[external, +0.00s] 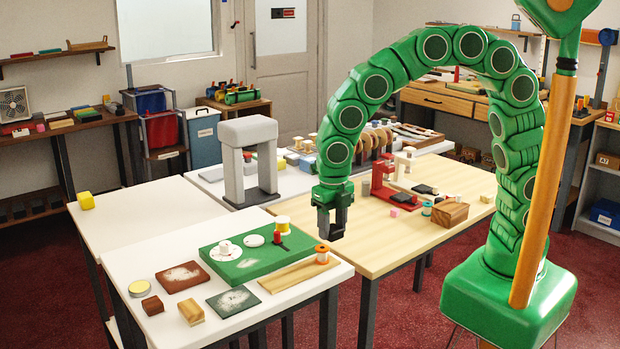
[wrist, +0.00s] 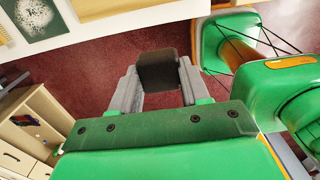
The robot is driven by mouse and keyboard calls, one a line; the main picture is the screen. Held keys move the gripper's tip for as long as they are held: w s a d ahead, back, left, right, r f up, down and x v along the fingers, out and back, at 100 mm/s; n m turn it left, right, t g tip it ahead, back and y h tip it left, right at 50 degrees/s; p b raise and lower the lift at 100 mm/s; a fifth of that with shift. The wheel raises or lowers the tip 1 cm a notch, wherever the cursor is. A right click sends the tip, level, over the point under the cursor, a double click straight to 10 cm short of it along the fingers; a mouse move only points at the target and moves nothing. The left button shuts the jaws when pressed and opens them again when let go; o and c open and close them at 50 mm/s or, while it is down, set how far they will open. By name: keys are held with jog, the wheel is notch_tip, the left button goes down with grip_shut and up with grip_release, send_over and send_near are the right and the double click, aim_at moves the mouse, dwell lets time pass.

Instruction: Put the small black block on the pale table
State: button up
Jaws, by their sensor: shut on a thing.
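My gripper (external: 332,222) hangs at the end of the green arm, pointing down near the left front edge of the pale wood table (external: 395,243). In the wrist view my gripper (wrist: 157,85) has its grey fingers shut on a small black block (wrist: 158,70), held at the fingertips with red floor behind it. In the external view the block's dark shape is hard to tell from the dark fingers. White-topped tables stand left of the wood table: a front one (external: 160,255) and one behind it (external: 130,212).
The front white table holds a green board (external: 255,262), dark swatches and small blocks. The wood table carries a red stand (external: 383,180), a brown wooden block (external: 450,213) and a pink cube (external: 394,212). A grey arch (external: 249,160) stands behind. The rear white table is mostly clear.

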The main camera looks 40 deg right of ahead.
jog(key=shift+s+d+r, duration=0.1)
jog(key=shift+d, duration=0.05)
jog(key=w+d+f+m, duration=0.1)
jog(key=w+d+m, duration=0.4)
jog(key=w+d, duration=0.3)
jog(key=w+d+f+m, duration=0.2)
jog(key=w+d+m, duration=0.3)
jog(key=d, duration=0.5)
jog(key=w+d+f+m, duration=0.1)
jog(key=d+m, duration=0.3)
jog(key=d, duration=0.6)
jog(key=w+d+f+m, duration=0.1)
jog(key=w+d+m, duration=0.2)
jog(key=d, duration=0.7)
jog(key=shift+w+f+m, duration=0.15)
jog(key=shift+f+m, duration=0.15)
jog(key=shift+m, duration=0.2)
